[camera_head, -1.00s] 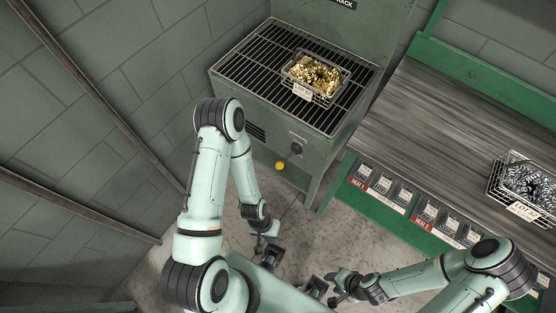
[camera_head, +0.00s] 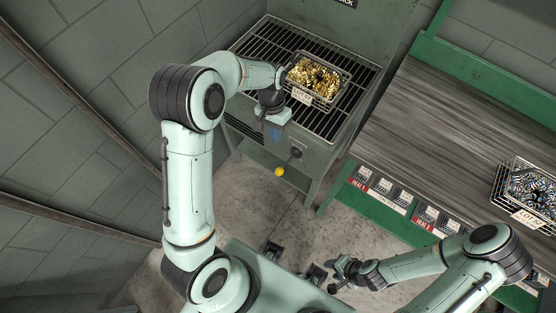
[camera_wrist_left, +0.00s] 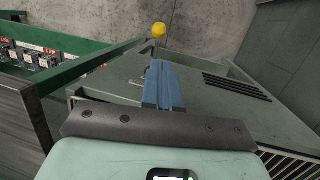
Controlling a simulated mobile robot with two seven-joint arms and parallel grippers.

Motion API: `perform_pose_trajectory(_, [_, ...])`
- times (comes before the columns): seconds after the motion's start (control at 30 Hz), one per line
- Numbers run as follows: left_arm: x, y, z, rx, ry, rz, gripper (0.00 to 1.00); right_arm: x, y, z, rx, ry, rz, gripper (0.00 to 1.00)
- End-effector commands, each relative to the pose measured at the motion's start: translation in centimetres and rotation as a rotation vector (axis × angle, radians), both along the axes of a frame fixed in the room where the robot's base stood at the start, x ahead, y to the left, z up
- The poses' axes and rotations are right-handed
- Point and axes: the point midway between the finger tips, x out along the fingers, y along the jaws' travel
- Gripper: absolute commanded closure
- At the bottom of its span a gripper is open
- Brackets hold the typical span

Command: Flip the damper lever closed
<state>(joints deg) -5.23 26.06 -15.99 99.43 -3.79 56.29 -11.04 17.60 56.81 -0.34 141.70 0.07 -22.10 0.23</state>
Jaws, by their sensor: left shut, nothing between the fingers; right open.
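The damper lever has a yellow ball knob (camera_head: 280,172) and a dark pivot (camera_head: 295,152) on the front of the green cooling rack cabinet (camera_head: 318,160). The knob points down and outward from the pivot. My left gripper (camera_head: 274,134) is shut and empty in front of the cabinet, up and slightly left of the knob. In the left wrist view its blue fingers (camera_wrist_left: 161,68) point toward the yellow knob (camera_wrist_left: 159,30), which shows just beyond the fingertips; I see no clear contact. My right gripper (camera_head: 338,278) is open and empty, low near my base.
A wire basket of gold springs (camera_head: 318,75) sits on the rack's dark grate (camera_head: 262,42), close to my left wrist. A bench (camera_head: 420,120) with green edges stands right, holding another basket of springs (camera_head: 530,185). The floor before the cabinet is clear.

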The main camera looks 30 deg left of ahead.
Motion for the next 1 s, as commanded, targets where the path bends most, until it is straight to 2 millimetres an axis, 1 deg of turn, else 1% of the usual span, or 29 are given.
perform_pose_trajectory(0.23, [-0.1, 0.0, -0.2, 0.0, 0.001, 0.001, 1.0, 0.0, 0.0, 0.0, 0.0, 0.0, 0.0, 0.57])
perform_pose_trajectory(0.37, [-0.3, -0.2, -1.2, -0.001, 0.005, 0.0, 1.0, -0.1, 0.0, -0.1, 0.0, 0.001, 0.0, 0.57])
perform_pose_trajectory(0.47, [-0.7, -0.5, -2.8, -0.001, 0.006, 0.0, 1.0, -0.2, 0.0, -0.3, 0.0, 0.002, 0.0, 0.57])
perform_pose_trajectory(0.8, [-2.0, -1.8, -9.8, 0.0, 0.007, 0.0, 1.0, -0.4, 0.0, -0.8, 0.0, 0.006, 0.0, 0.57])
perform_pose_trajectory(0.9, [-2.3, -2.1, -11.4, 0.0, 0.005, 0.002, 1.0, -0.4, 0.0, -0.7, 0.001, 0.005, 0.0, 0.57])
perform_pose_trajectory(1.0, [-2.5, -2.3, -12.5, 0.001, 0.003, 0.001, 1.0, -0.4, 0.0, -0.7, 0.0, 0.005, -0.001, 0.57])
